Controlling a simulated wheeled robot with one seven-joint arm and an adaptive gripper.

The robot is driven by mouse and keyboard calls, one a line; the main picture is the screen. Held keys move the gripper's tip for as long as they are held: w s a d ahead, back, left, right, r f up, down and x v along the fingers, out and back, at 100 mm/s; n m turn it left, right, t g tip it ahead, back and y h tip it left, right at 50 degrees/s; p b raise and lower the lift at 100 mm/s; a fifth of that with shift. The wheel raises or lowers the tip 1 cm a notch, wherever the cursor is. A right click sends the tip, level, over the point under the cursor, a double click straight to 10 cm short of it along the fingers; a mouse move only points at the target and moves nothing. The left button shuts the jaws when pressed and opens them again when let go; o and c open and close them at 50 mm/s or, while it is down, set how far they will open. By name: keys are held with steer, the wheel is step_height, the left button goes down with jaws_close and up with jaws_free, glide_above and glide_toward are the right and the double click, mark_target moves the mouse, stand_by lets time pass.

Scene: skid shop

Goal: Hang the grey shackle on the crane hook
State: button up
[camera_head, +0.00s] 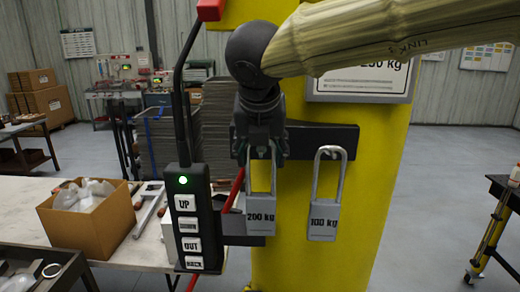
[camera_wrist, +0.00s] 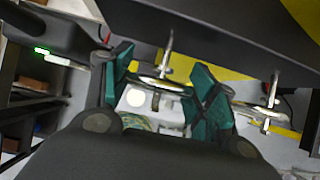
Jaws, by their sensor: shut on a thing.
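A grey padlock-shaped shackle marked 200 kg (camera_head: 261,217) hangs below a dark bar on the yellow column. My gripper (camera_head: 262,148) is at the top of its loop, with the fingers shut on it. In the wrist view, the loop (camera_wrist: 160,82) lies between the teal finger pads of my gripper (camera_wrist: 163,88), close to a metal peg. A second grey shackle marked 100 kg (camera_head: 324,219) hangs to the right, apart from my gripper; it also shows in the wrist view (camera_wrist: 262,112). I cannot make out the crane hook in either view.
The dark bar (camera_head: 335,138) is fixed to the yellow column (camera_head: 385,190). A pendant control (camera_head: 189,220) with several buttons and a green light hangs close on the left. A cardboard box (camera_head: 88,225) stands on the bench behind it. Open floor lies to the right.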

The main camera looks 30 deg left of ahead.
steer(key=shift+f+p, duration=0.3)
steer(key=shift+f, duration=0.2)
steer(key=shift+f, duration=0.2)
steer(key=o, duration=0.8)
steer(key=shift+f+b, duration=0.1)
steer(key=shift+b, duration=0.2)
steer(key=s+b+v, duration=0.1)
steer(key=b+v, duration=0.4)
steer(key=v, duration=0.6)
steer(key=shift+a+f, duration=0.2)
steer(key=shift+f, duration=0.05)
